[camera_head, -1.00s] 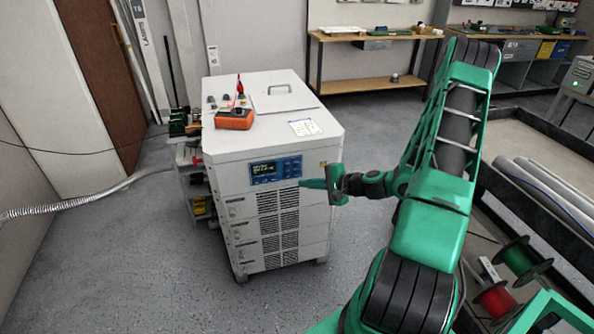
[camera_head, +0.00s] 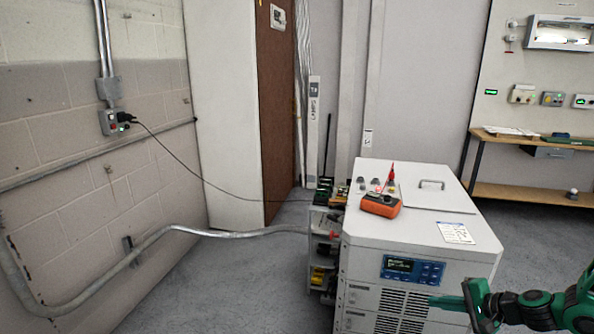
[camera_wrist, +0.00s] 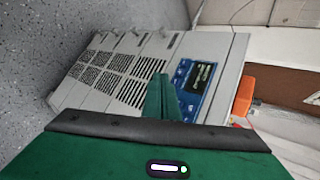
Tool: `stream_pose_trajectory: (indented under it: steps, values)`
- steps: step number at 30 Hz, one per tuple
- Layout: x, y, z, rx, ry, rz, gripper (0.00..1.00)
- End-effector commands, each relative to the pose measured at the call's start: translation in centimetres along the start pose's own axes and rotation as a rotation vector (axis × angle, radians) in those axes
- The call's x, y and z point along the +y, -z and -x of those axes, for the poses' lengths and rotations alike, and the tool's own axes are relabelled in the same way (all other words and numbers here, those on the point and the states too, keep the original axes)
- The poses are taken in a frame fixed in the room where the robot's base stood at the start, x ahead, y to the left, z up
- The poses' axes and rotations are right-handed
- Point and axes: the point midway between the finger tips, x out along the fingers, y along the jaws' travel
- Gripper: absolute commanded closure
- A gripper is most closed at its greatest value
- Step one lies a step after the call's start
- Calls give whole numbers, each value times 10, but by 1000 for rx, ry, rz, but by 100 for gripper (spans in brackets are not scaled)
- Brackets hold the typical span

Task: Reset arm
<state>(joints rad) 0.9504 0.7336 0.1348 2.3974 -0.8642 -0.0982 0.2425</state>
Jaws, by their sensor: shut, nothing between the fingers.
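My gripper (camera_head: 437,303) shows at the lower right of the head view, green with dark joints. Its fingers are shut with nothing between them, and they point left in front of the white cabinet's front face. In the wrist view the shut fingers (camera_wrist: 162,98) lie over the cabinet front, beside the blue display panel (camera_wrist: 196,86). I cannot tell whether they touch it. The white cabinet (camera_head: 365,255) stands at the right of the head view, its blue display panel (camera_head: 412,270) lit. Most of my arm is outside the head view.
An orange meter (camera_head: 381,206) and a paper label (camera_head: 456,233) lie on the cabinet top. A small cart (camera_head: 322,245) stands beside the cabinet. A cable runs from a wall socket box (camera_head: 115,122) towards it. A wooden bench (camera_head: 530,193) stands behind. Open floor lies at left.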

Motion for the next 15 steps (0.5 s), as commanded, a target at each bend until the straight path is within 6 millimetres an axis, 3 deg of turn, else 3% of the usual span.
stream_pose_trajectory:
  steps: [8, 15]
  values:
    - [2, -42, 42, -90, -291, 278, 100]
    - [3, -67, 97, -128, -520, 442, 100]
